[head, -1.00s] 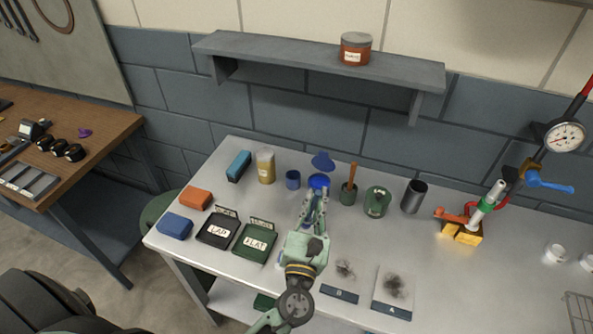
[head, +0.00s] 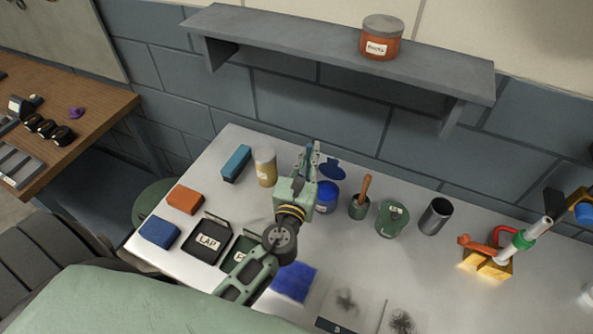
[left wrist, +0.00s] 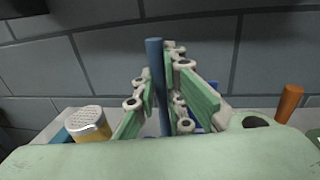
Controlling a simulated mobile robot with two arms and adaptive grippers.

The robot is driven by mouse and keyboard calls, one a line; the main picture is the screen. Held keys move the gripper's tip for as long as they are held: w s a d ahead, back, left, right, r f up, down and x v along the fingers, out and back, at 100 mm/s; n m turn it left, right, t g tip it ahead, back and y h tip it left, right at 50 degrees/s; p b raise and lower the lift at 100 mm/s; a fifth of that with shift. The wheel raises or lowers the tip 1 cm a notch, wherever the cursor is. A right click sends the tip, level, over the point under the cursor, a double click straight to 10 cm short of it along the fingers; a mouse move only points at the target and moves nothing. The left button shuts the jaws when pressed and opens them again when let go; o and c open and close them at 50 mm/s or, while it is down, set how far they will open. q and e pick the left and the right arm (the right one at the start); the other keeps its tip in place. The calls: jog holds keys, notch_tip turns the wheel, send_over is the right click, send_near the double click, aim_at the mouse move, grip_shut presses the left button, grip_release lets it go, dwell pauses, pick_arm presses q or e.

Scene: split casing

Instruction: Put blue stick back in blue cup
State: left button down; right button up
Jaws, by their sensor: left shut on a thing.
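My left gripper (head: 311,152) is shut on the blue stick (left wrist: 154,75). In the left wrist view the stick stands nearly upright between the fingers, its top above them and its lower end hidden by my gripper. In the head view the gripper is above the back of the bench, left of the blue jar (head: 327,197). My right gripper is not in view.
A yellow canister (head: 264,166) stands left of my gripper. A grey shelf (head: 320,52) overhangs the back wall.

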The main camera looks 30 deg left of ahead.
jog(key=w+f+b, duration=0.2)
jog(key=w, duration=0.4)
pick_arm(q)
jog(key=w+a+f+b, duration=0.2)
jog(key=a+f+b, duration=0.2)
jog(key=f, duration=0.3)
jog(key=shift+a+f, duration=0.25)
jog(key=shift+a, duration=0.05)
jog(key=c, duration=1.8)
grip_release()
jog(key=shift+r, duration=0.1)
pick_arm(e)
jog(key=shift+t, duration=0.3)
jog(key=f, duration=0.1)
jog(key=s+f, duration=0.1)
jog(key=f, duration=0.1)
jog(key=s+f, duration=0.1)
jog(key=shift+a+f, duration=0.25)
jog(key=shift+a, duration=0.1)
pick_arm(q)
jog(key=shift+r, duration=0.1)
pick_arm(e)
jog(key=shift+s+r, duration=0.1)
